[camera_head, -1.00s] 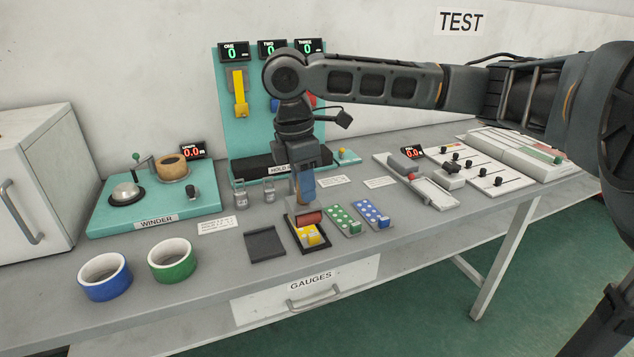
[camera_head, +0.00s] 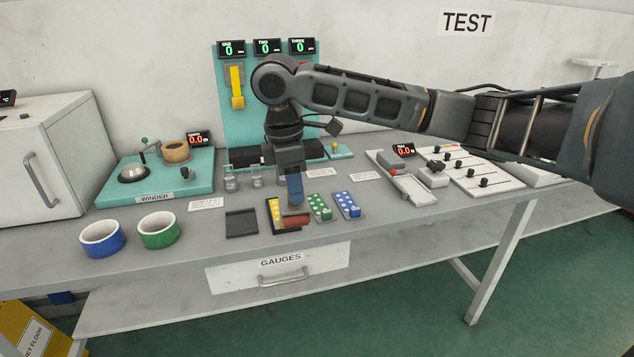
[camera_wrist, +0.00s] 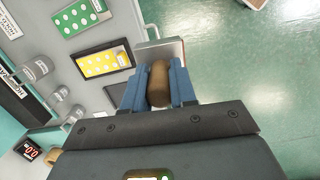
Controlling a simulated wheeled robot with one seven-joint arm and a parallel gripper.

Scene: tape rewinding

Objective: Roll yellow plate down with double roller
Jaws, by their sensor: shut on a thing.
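The yellow plate (camera_head: 273,211) with white dots lies in a dark tray at the table's front; it also shows in the wrist view (camera_wrist: 97,64). My gripper (camera_head: 295,204) points down over the front right of this plate. In the wrist view, the blue fingers of my gripper (camera_wrist: 158,92) are shut on the brown handle of the double roller (camera_wrist: 158,80). The roller's reddish cylinder (camera_head: 293,222) shows at the plate's front end in the head view. Whether it touches the plate is unclear.
A green dotted plate (camera_head: 320,208) and a blue dotted plate (camera_head: 347,206) lie close on the right. An empty dark tray (camera_head: 241,223) is on the left.

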